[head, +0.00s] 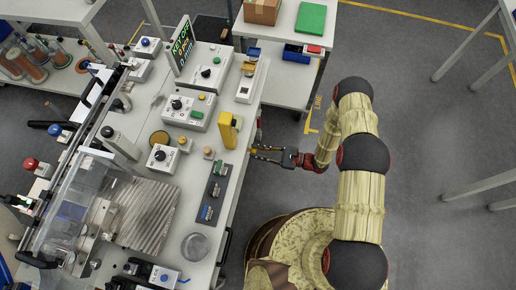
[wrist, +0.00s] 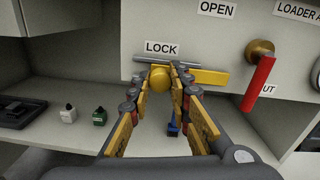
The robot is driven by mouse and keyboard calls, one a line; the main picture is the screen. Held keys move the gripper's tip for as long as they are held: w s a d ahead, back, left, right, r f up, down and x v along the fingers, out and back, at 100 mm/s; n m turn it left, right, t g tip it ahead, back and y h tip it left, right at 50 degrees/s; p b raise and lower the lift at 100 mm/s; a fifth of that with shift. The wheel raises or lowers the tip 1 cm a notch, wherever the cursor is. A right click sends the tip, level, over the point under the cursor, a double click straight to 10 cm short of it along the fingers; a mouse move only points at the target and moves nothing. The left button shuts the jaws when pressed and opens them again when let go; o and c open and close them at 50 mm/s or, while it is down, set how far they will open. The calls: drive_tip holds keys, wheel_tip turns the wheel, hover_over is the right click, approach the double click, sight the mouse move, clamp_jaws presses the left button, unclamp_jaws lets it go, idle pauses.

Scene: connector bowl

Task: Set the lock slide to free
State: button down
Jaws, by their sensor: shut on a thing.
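The lock slide shows in the wrist view as a yellow bar (wrist: 208,77) with a round yellow knob (wrist: 160,79), under a grey rail and the LOCK label (wrist: 161,48). My gripper (wrist: 160,75) has its fingertips on both sides of the knob and is shut on it. The knob sits at the left part of the bar, below the label. In the head view my gripper (head: 262,151) reaches the right edge of the workbench, and the slide itself is hidden there.
In the head view, the workbench top (head: 215,155) is crowded with control boxes.

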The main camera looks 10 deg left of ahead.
drive_tip(key=shift+s+a, duration=0.1)
drive_tip(key=shift+s, duration=1.25)
drive_tip(key=c, duration=1.6)
unclamp_jaws()
drive_tip(key=d, duration=1.2)
drive_tip(key=shift+s, duration=0.35)
